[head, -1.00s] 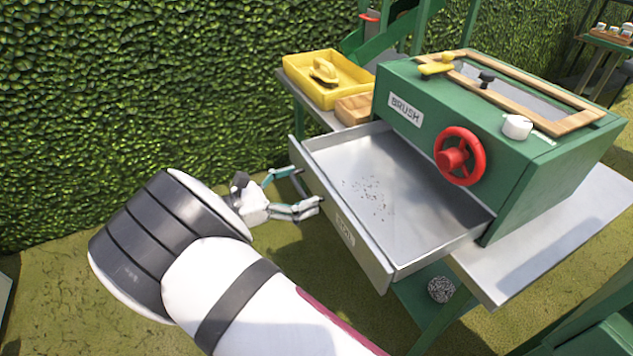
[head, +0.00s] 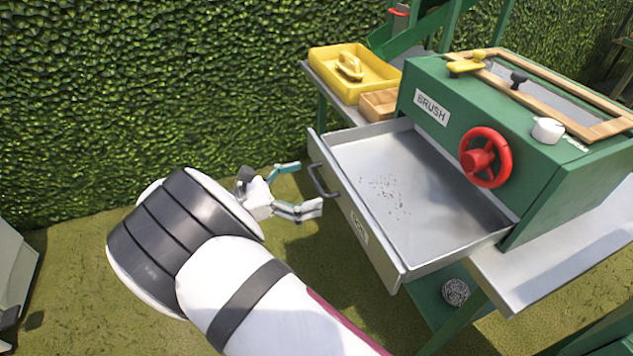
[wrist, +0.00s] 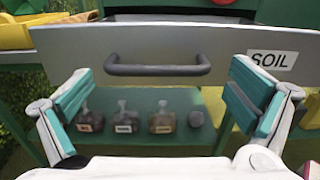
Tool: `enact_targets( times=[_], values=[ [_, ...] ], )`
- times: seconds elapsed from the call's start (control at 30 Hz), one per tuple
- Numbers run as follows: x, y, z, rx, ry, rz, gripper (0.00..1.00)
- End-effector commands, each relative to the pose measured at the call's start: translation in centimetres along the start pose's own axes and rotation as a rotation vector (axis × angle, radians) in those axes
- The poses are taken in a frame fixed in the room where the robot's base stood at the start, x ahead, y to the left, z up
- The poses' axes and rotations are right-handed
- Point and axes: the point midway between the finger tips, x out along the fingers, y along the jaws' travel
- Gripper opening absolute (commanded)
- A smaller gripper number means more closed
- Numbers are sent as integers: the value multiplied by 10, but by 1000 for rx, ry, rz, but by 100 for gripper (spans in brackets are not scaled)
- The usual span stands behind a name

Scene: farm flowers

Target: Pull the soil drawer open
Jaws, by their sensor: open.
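The soil drawer (head: 420,195) is a grey metal tray pulled well out of the green box marked BRUSH (head: 530,135). Dark specks lie on its floor. Its dark bar handle (head: 322,181) is on the front panel, and it also shows in the wrist view (wrist: 158,66), left of the SOIL label (wrist: 272,60). My gripper (head: 304,188) is open and empty, just in front of the handle. In the wrist view its fingers (wrist: 165,95) are spread to either side of the handle, apart from it.
A yellow tray (head: 357,83) with a yellow brush stands left of the box, beside a wooden block (head: 380,103). A red wheel (head: 485,157) is on the box front.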

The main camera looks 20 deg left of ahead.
Motion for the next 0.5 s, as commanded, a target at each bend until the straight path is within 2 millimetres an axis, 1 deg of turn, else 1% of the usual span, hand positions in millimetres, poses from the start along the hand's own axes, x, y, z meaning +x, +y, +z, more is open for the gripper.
enact_targets(
  times=[0.03,0.1,0.3,0.4,0.5],
  values=[
    [-11,0,-1,0,1,3,100],
    [-26,0,-1,1,0,3,100],
    [-65,-1,-2,-3,0,0,100],
    [-78,-1,-2,-3,-1,-1,100],
    [-87,-1,-2,-5,-2,-3,100]
  ],
)
